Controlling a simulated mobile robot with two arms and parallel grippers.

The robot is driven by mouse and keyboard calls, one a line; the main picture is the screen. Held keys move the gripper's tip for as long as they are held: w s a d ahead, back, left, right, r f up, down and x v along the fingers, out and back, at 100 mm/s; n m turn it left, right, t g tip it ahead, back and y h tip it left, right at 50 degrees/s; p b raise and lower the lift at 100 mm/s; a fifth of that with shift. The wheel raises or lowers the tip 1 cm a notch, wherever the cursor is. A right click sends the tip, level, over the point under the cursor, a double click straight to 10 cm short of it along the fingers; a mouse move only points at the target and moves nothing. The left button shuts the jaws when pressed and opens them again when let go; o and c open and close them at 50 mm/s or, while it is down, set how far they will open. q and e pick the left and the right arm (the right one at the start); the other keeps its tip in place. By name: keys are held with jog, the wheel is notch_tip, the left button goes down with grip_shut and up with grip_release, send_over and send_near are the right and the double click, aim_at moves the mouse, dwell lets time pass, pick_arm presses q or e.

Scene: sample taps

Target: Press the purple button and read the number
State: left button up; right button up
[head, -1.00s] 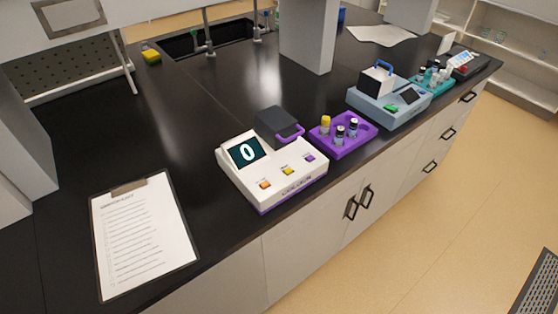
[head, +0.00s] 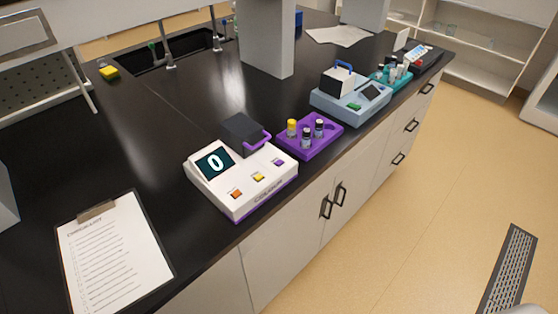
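A white device (head: 243,187) with a purple base edge sits near the front edge of the black bench. Its dark screen (head: 215,162) reads 0. Three buttons run along its sloped front: an orange button (head: 236,194), a yellow button (head: 258,177) and the purple button (head: 279,162), which is the rightmost. A dark lid (head: 245,132) with a purple handle stands at the device's back right. Neither of my grippers is in the head view.
A purple tray (head: 311,136) with three vials stands right of the device. A blue-grey device (head: 351,101) and a teal rack (head: 390,76) stand farther along. A clipboard (head: 113,251) lies at left front. A grey pillar (head: 267,38) rises behind.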

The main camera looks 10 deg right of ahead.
grip_shut()
dwell(1.4)
